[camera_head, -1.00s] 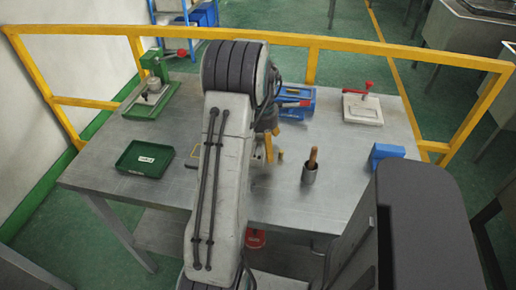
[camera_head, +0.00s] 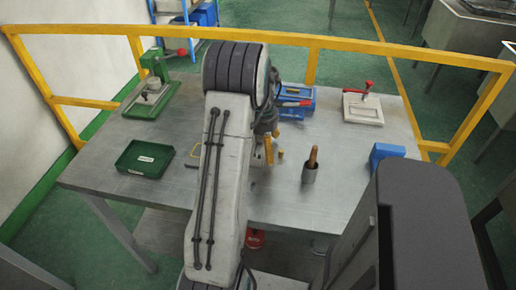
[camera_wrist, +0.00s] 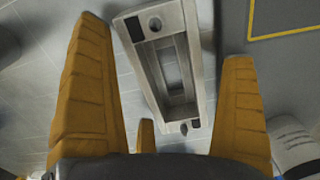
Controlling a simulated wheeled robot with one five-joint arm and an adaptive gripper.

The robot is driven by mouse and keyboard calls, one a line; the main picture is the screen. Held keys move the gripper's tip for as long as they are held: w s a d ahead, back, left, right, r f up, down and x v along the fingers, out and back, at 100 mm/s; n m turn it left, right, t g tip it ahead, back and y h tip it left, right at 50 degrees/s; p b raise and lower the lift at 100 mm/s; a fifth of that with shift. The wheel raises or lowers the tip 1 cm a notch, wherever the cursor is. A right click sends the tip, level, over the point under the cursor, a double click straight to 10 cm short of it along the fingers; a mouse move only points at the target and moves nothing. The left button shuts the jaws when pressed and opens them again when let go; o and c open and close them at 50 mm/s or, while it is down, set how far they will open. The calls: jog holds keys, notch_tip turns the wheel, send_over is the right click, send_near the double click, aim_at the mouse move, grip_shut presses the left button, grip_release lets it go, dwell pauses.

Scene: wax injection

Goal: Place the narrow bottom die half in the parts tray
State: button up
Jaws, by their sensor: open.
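A grey metal die half with a long rectangular cavity (camera_wrist: 168,55) shows in the wrist view; it looks like the narrow bottom one. It lies tilted between the two yellow fingers of my gripper (camera_wrist: 163,37), with gaps on both sides. My gripper is open and not closed on it. In the head view my gripper (camera_head: 268,152) is partly hidden behind my arm, low over the middle of the table, and I cannot make out the die half there. The green tray with a white label (camera_head: 146,158), likely the parts tray, sits at the table's left and looks empty.
A green press (camera_head: 152,92) stands at the back left. A blue fixture (camera_head: 297,101) and a white clamp plate (camera_head: 362,107) stand at the back. A cup with a wooden handle (camera_head: 310,168) and a blue block (camera_head: 386,154) are at the right. A yellow rail surrounds the table (camera_head: 345,190).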

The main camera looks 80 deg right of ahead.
jog(key=shift+c, duration=0.2)
jog(key=c, duration=1.3)
